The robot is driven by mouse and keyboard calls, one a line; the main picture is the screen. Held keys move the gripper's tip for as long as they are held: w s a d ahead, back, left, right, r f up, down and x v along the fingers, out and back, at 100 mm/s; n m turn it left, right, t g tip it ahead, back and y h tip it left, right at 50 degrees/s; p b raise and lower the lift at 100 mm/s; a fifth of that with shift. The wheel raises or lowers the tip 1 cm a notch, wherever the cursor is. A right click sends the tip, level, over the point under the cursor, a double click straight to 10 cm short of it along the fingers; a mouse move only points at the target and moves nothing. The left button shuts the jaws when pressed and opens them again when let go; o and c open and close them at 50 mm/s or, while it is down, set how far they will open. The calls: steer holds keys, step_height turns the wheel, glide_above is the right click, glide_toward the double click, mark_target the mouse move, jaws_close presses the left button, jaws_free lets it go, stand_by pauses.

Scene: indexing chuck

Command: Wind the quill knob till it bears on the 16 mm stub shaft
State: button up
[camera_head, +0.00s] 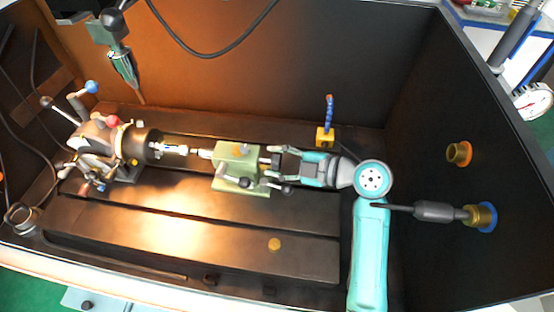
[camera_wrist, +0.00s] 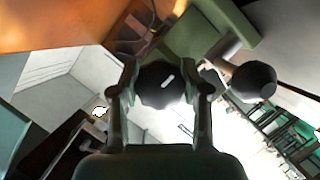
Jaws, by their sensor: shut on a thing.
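The green tailstock (camera_head: 237,160) stands on the dark bed, and its body also shows in the wrist view (camera_wrist: 195,38). The black quill knob (camera_wrist: 158,84), with a white mark on its face, sits at its right end. My gripper (camera_head: 277,162) comes from the right, its two fingers shut on the knob; in the wrist view the fingers (camera_wrist: 160,88) lie on either side of it. The bright stub shaft (camera_head: 174,150) sticks out rightwards from the dark chuck (camera_head: 147,144). The quill tip (camera_head: 204,153) points at it. Whether they touch is too small to tell.
A black ball-ended lever (camera_wrist: 253,81) is beside the knob. A blue segmented hose on a yellow block (camera_head: 325,137) stands behind my gripper. The front of the bed (camera_head: 180,228) is mostly clear.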

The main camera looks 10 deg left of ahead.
steer(key=m+g, duration=0.1)
steer(key=m, duration=0.1)
steer(key=shift+m+g, duration=1.2)
steer(key=shift+m, duration=0.3)
steer(key=shift+m+g, duration=1)
steer(key=shift+m, duration=0.2)
steer(key=m+g, duration=0.2)
steer(key=m, duration=0.1)
steer(key=shift+s, duration=0.1)
steer(key=m+g, duration=0.1)
steer(key=m, duration=0.1)
steer(key=shift+m+y, duration=0.3)
steer(key=shift+m, duration=0.1)
steer(key=m+g+y, duration=0.1)
steer(key=m+g, duration=0.1)
steer(key=m, duration=0.1)
steer(key=shift+m, duration=0.3)
steer(key=m+y, duration=0.1)
steer(key=m, duration=0.2)
steer(key=shift+y, duration=0.3)
steer(key=shift+r+m+g+y, duration=0.1)
steer(key=shift+m+g+y, duration=0.4)
steer(key=shift+m, duration=1.4)
